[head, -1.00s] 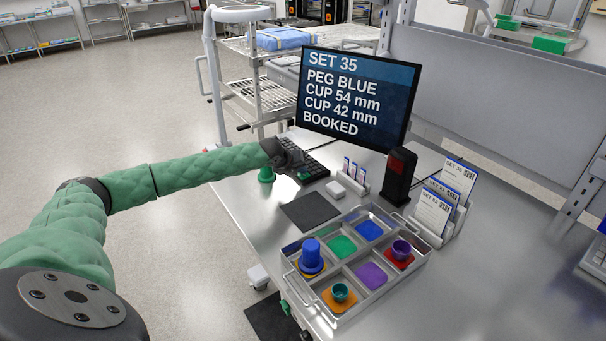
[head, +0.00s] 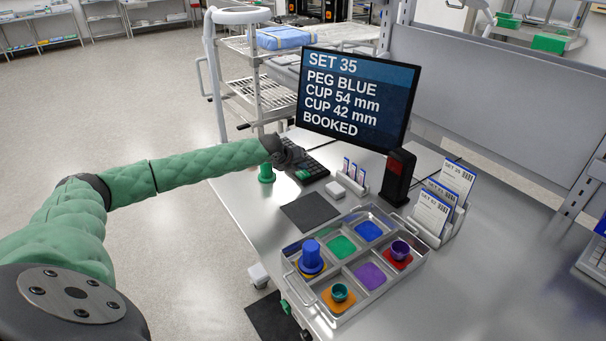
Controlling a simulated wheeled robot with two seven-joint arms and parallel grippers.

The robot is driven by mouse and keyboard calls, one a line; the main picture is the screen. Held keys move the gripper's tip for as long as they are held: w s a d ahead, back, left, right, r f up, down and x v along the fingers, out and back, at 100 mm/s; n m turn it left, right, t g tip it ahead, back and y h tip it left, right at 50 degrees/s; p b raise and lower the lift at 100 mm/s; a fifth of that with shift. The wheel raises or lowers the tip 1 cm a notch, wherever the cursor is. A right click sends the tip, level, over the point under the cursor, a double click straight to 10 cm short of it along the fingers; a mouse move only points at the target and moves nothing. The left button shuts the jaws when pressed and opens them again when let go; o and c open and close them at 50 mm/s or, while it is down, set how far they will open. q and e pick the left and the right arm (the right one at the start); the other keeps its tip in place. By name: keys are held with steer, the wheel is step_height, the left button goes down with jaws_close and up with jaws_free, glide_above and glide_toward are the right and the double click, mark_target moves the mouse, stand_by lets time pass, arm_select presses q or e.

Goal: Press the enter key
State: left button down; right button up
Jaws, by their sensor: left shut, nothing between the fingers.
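A dark keyboard (head: 316,169) lies on the metal table in front of the monitor. It has a green key (head: 303,175) at its near end, which I cannot read as any named key. My left gripper (head: 297,158) is shut and empty over the keyboard's near left part, close to the green key. Whether its fingertips touch a key I cannot tell. The monitor (head: 357,97) reads SET 35, PEG BLUE, CUP 54 mm, CUP 42 mm, BOOKED. My right gripper is out of view.
A tray (head: 334,322) with coloured compartments holds a blue peg and two cups.

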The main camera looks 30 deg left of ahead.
mark_target(301, 175)
arm_select(q)
steer(key=shift+r+p, duration=1.8)
steer(key=shift+r, duration=0.7)
